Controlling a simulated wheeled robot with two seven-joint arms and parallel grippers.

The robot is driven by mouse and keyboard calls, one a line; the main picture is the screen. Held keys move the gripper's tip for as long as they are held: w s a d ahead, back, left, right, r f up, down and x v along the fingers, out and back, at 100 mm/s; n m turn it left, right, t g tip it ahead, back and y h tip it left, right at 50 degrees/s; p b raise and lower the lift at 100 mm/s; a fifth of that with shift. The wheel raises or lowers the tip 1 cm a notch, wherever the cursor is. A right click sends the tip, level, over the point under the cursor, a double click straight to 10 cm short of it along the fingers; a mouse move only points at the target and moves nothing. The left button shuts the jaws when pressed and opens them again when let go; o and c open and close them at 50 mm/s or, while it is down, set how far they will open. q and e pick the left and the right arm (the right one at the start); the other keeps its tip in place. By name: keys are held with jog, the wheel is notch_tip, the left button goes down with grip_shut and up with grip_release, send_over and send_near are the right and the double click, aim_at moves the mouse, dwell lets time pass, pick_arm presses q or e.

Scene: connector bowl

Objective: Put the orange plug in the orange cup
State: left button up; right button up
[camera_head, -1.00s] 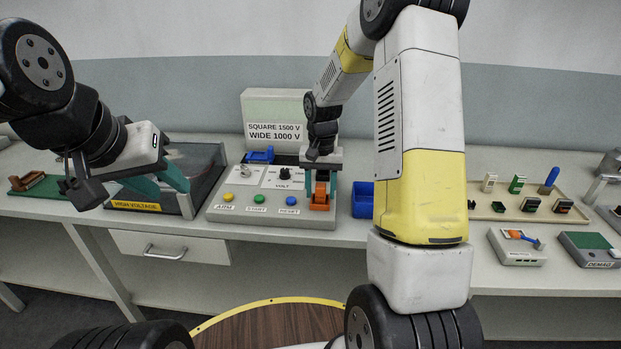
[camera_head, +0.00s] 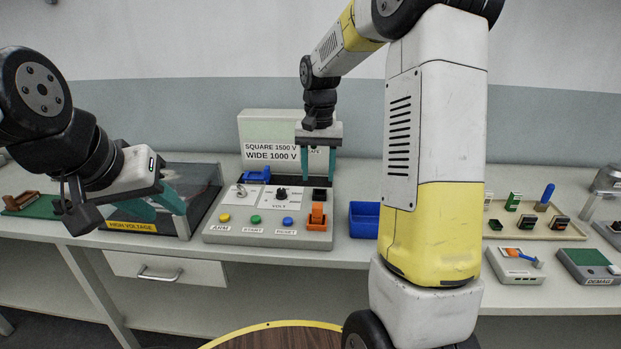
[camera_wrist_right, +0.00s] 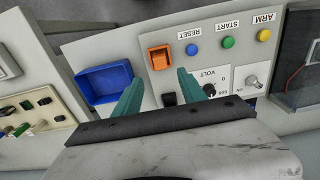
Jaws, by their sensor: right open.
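An orange piece (camera_head: 317,212) sits at the right front of the grey control panel (camera_head: 265,236), an upright part above a lower block. In the right wrist view it shows as an orange square frame (camera_wrist_right: 159,57) with a darker orange inside. I cannot tell whether a separate plug lies in it. Another small orange part (camera_head: 512,252) is on a small grey device at the right. My right gripper (camera_head: 318,170) is open and empty above the back of the panel, clear of the orange piece. My left gripper (camera_head: 166,212) is open and empty at the left.
A blue bin (camera_head: 364,220) stands right of the panel. A high-voltage box (camera_head: 134,226) is to its left, near my left gripper. A sign board (camera_head: 268,128) stands behind. A beige tray (camera_head: 548,231) with several connectors is at the right.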

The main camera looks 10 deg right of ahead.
jog(key=s+a+r+n+t+y, duration=0.1)
jog(key=s+r, duration=0.4)
jog(key=s, duration=0.7)
jog(key=s+a+r+n+t+y, duration=0.1)
jog(key=s+r+t, duration=0.4)
jog(key=s, duration=0.7)
jog(key=shift+n, duration=0.9)
pick_arm(q)
jog(key=shift+c, duration=0.3)
pick_arm(e)
jog(key=shift+a, duration=0.1)
